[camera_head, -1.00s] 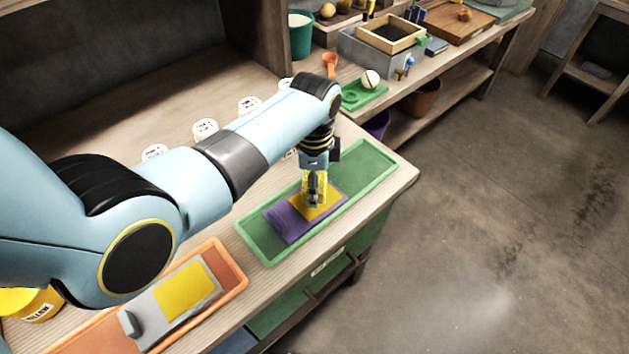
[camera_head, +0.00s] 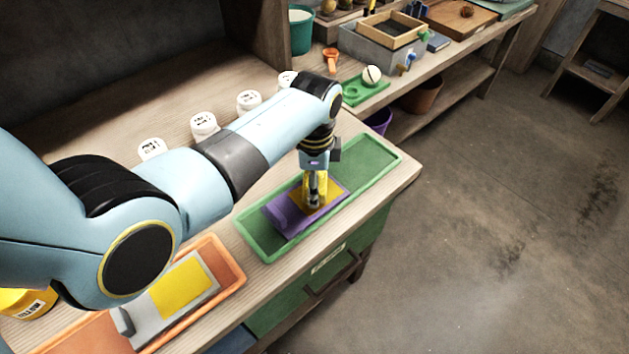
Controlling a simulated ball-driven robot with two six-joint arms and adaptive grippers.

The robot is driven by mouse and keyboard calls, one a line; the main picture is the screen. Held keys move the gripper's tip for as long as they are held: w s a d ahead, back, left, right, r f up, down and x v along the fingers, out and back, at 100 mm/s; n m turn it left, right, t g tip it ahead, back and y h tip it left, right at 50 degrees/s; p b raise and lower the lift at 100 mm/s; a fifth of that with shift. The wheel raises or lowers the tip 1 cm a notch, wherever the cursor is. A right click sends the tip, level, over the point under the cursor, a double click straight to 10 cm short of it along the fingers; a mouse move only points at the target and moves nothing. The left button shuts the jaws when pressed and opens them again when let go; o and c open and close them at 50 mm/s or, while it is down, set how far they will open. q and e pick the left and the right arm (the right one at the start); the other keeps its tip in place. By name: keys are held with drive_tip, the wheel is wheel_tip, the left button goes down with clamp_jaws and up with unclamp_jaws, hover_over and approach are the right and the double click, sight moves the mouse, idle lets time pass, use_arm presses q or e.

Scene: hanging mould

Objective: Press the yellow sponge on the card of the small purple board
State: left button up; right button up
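The small purple board (camera_head: 283,216) lies in the green tray (camera_head: 258,245) on the bench, with a yellow card (camera_head: 331,194) on its right part. My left gripper (camera_head: 314,203) points straight down over the card. Its fingers appear shut on the yellow sponge (camera_head: 308,184), which shows as bright yellow around the dark fingers. The sponge's lower end is at or just above the card; I cannot tell whether it touches. The fingers hide part of the card. My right gripper is not in view.
An orange tray (camera_head: 236,272) at the front left holds a grey board (camera_head: 150,318) with a yellow card (camera_head: 183,284). Several white-lidded jars (camera_head: 204,124) line the bench behind my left arm. A yellow jar (camera_head: 28,303) stands at the left edge. A green dish (camera_head: 364,92) sits beyond the tray.

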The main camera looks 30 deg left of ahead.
use_arm(q)
drive_tip(key=shift+f+b, duration=0.3)
drive_tip(key=shift+f, duration=0.2)
idle(0.3)
idle(1.3)
drive_tip(key=shift+s+p, duration=0.1)
drive_tip(key=shift+p, duration=0.2)
drive_tip(key=shift+r+p, duration=0.7)
drive_tip(key=shift+p, duration=0.15)
wheel_tip(320, 180, up, 6)
drive_tip(key=p, duration=0.6)
drive_tip(key=shift+f, duration=0.25)
